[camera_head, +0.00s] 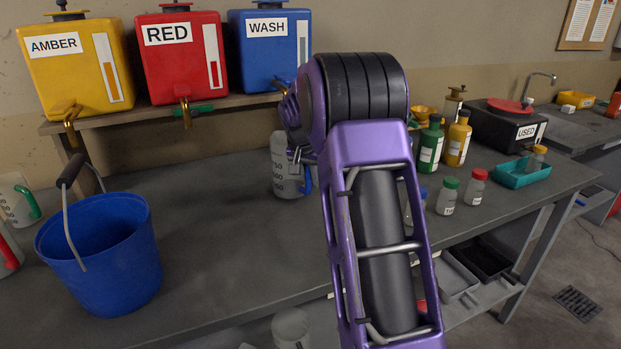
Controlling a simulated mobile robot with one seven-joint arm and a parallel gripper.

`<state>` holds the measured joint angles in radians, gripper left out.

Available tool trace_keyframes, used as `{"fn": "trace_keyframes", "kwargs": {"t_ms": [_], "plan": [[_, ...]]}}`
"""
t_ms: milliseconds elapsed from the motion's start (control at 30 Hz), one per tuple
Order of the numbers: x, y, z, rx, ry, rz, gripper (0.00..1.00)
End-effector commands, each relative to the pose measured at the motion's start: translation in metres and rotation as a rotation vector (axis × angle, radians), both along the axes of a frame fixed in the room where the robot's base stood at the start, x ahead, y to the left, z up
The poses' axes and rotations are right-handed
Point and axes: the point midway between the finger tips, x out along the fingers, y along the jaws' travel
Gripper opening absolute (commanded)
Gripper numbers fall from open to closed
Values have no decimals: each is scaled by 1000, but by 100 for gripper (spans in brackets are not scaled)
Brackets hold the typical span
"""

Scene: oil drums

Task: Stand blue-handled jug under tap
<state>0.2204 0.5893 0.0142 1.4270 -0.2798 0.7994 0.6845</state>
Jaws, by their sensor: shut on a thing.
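The blue-handled jug (284,172) is a clear grey measuring jug with printed marks, upright on or just above the bench behind my arm. Its blue handle shows on its right side. My gripper (299,157) is mostly hidden by my purple arm; the part that shows is at the jug's upper right, shut on it. Three drums sit on a shelf: AMBER (85,75), RED (185,70) and WASH (258,62). The amber tap (71,118) and red tap (186,115) hang over the shelf's front edge. The WASH tap is mostly hidden by my arm. The jug is below the WASH drum.
A blue bucket (120,270) stands front left; jugs with green (14,205) and red handles are at the left edge. Green (430,148) and yellow bottles (458,142), small jars and a teal tray (510,173) stand right. The bench between bucket and jug is clear.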

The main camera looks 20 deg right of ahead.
Motion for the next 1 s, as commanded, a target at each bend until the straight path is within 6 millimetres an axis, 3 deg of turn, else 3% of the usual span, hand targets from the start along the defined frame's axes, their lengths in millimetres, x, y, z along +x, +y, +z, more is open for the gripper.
{"fn": "trace_keyframes", "kwargs": {"t_ms": [1000], "plan": [[5,-1,-9,1,-1,0,0]]}}
